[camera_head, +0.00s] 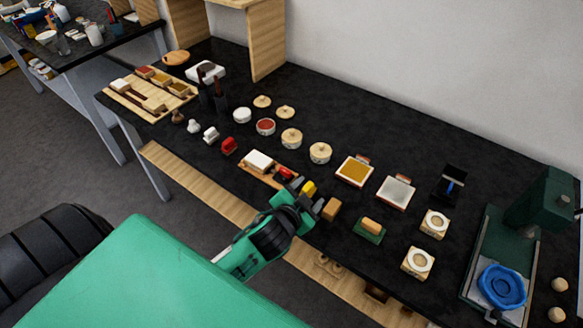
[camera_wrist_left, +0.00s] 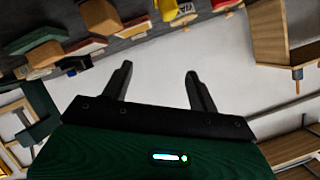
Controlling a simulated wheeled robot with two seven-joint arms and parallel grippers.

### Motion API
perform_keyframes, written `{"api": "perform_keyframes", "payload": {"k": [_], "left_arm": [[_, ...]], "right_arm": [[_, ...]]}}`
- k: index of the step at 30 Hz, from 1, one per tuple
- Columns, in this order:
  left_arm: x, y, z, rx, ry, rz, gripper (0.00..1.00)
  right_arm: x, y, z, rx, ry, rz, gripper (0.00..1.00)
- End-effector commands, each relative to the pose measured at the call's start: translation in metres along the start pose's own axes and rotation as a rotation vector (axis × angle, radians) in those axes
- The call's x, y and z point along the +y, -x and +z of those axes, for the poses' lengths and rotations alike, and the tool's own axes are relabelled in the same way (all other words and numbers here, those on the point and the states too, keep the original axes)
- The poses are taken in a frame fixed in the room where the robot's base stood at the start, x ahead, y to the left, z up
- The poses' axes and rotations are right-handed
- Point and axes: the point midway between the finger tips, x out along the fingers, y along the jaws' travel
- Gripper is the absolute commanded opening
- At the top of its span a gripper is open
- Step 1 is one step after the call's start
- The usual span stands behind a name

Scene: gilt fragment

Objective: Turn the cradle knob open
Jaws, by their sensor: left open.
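A small wooden cradle (camera_head: 252,174) with a white block (camera_head: 258,159) on it lies at the middle of the black bench. A red part (camera_head: 284,173), which may be its knob, sits at its right end, partly hidden by my gripper. My left gripper (camera_head: 309,194) is just right of it, with dark fingers apart. A yellow piece (camera_head: 308,187) shows by the fingers; I cannot tell whether it belongs to the cradle. In the left wrist view my left gripper (camera_wrist_left: 159,72) is open and nothing shows between its fingers. The knob's angle cannot be made out. My right gripper is not in view.
A tan block (camera_head: 331,209) and a green-based brush or block (camera_head: 369,229) stand close right of my gripper. Lidded round pots (camera_head: 320,152) and framed trays (camera_head: 396,191) stand behind. A green press (camera_head: 537,215) and blue bowl (camera_head: 502,287) are far right.

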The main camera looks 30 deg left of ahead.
Motion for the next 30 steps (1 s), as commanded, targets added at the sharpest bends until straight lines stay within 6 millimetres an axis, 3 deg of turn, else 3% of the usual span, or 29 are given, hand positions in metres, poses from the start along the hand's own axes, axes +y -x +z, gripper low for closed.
{"api": "perform_keyframes", "payload": {"k": [4, 8, 12, 15, 18, 22, 26, 30], "left_arm": [[-0.015, -0.017, -0.067, 0.273, -0.14, -0.054, 0.6], [-0.016, -0.019, -0.132, 0.558, -0.313, -0.075, 0.6], [-0.002, -0.009, -0.187, 0.852, -0.538, -0.048, 0.6], [0.016, -0.001, -0.21, 1.035, -0.717, 0.005, 0.6], [0.034, 0.006, -0.219, 1.19, -0.914, 0.085, 0.6], [0.053, 0.007, -0.21, 1.334, -1.189, 0.234, 0.6], [0.057, -0.002, -0.181, 1.394, -1.475, 0.431, 0.6], [0.036, -0.022, -0.137, 1.347, -1.778, 0.69, 0.6]], "right_arm": [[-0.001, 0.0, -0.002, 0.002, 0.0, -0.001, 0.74], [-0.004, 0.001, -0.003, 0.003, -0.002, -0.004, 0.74], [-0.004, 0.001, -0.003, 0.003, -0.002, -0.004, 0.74], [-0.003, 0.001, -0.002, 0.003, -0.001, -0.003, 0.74], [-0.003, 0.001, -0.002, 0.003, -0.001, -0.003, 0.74], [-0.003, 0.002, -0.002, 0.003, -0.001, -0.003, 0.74], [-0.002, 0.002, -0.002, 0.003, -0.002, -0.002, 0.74], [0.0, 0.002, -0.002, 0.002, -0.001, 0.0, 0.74]]}}
